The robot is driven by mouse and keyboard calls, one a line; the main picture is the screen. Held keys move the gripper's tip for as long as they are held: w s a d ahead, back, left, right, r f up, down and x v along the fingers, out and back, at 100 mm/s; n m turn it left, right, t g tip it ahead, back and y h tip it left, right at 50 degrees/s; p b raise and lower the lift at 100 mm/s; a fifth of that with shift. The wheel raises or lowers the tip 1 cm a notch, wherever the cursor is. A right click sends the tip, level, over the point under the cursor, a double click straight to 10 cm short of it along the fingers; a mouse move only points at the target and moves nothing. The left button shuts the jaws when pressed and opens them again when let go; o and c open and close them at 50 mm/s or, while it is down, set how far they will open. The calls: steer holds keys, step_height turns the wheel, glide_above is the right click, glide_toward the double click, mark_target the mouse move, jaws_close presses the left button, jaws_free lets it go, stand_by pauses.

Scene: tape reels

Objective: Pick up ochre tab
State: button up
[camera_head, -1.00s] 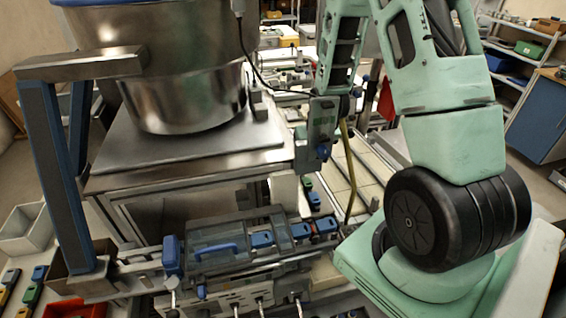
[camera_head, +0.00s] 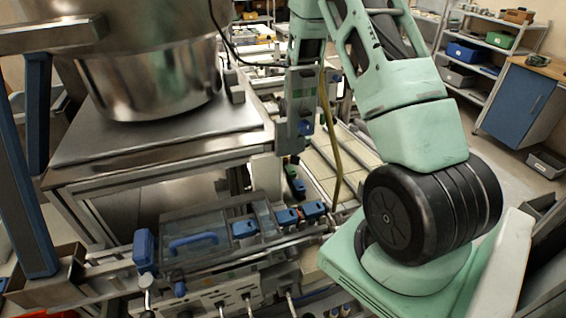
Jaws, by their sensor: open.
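I cannot make out an ochre tab for certain. A small orange-red piece (camera_head: 331,221) shows at the right end of the row of blue blocks (camera_head: 287,217) on the machine in front. The lower end of my mint-green arm hangs right of the steel bowl, with a grey housing and a blue part. My gripper (camera_head: 291,152) is at or below this end, open, small and partly hidden, with nothing visible held. Green and blue tabs (camera_head: 296,184) lie just below it on a sloping track.
The steel bowl (camera_head: 150,80) on its metal table (camera_head: 160,145) fills the left. A clear-covered unit with a blue handle (camera_head: 194,241) stands in front. A yellow-brown cable (camera_head: 331,130) hangs right of the wrist. Shelves (camera_head: 485,60) and a blue cabinet (camera_head: 522,100) are behind right.

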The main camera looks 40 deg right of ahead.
steer(key=shift+w+d+f, duration=0.1)
steer(key=shift+f, duration=0.3)
steer(key=shift+r, duration=0.1)
steer(key=c, duration=1)
steer(key=shift+r, duration=0.1)
steer(key=shift+c, duration=0.2)
